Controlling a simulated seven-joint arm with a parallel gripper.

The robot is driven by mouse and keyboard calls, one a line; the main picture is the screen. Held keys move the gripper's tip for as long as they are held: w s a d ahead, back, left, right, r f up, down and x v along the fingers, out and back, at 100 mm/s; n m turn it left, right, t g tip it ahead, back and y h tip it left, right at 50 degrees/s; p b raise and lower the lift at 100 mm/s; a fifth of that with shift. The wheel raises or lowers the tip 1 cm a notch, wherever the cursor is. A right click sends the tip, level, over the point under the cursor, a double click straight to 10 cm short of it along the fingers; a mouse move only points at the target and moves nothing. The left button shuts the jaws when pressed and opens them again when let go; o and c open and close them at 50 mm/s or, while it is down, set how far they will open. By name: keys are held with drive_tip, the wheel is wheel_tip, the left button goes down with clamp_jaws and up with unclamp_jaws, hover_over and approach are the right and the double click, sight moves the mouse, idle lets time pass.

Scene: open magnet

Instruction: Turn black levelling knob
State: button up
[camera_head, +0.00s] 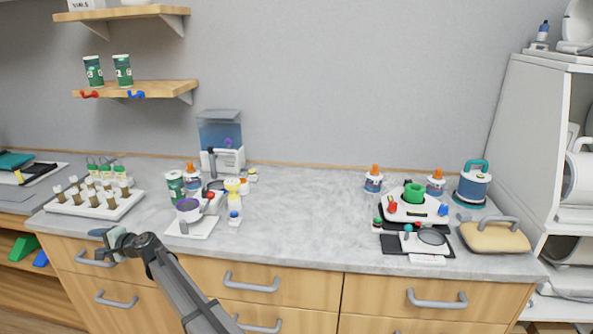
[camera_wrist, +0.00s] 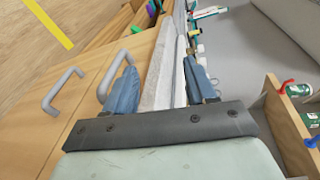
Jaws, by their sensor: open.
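I cannot make out the black levelling knob for certain in either view. Two small white instruments stand on the counter. The left one (camera_head: 192,229) has a purple-rimmed bowl and a red knob. The right one (camera_head: 424,215) carries a green cylinder with red and blue parts, above a dark round disc. My gripper (camera_head: 104,243) is at the counter's front edge on the left, in front of the drawers and well left of both instruments. In the wrist view my gripper (camera_wrist: 160,86) is open, its blue-grey fingers apart with nothing between them.
A white rack of brown-filled tubes (camera_head: 98,205) sits behind my gripper. A tank (camera_head: 221,132) stands at the back. Drawer handles (camera_head: 252,284) stick out below the counter (camera_head: 300,205), whose middle is clear. A beige handled pad (camera_head: 495,238) lies right.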

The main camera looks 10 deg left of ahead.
drive_tip(key=w+r, duration=0.4)
drive_tip(key=r, duration=0.4)
drive_tip(key=w+d+r+n+t, duration=0.1)
drive_tip(key=w+d+r+n, duration=0.3)
drive_tip(key=w, duration=0.4)
drive_tip(key=w+d+r+n+t+h, duration=0.1)
drive_tip(key=w+d+h, duration=0.1)
drive_tip(key=w+d, duration=0.8)
drive_tip(key=w+d+n+h, duration=0.15)
drive_tip(key=w+d, duration=0.55)
drive_tip(key=d, duration=0.7)
drive_tip(key=w+d+r+n+t+h, duration=0.1)
drive_tip(key=w+d+n, duration=0.1)
drive_tip(key=w+d, duration=0.8)
drive_tip(key=n+g+h, duration=0.1)
drive_tip(key=n+h, duration=0.1)
drive_tip(key=h, duration=0.7)
approach(409, 180)
drive_tip(key=x, duration=0.8)
drive_tip(key=shift+w+a+f, duration=0.1)
drive_tip(key=shift+w+f, duration=0.1)
drive_tip(key=shift+f, duration=0.1)
drive_tip(key=shift+c, duration=0.4)
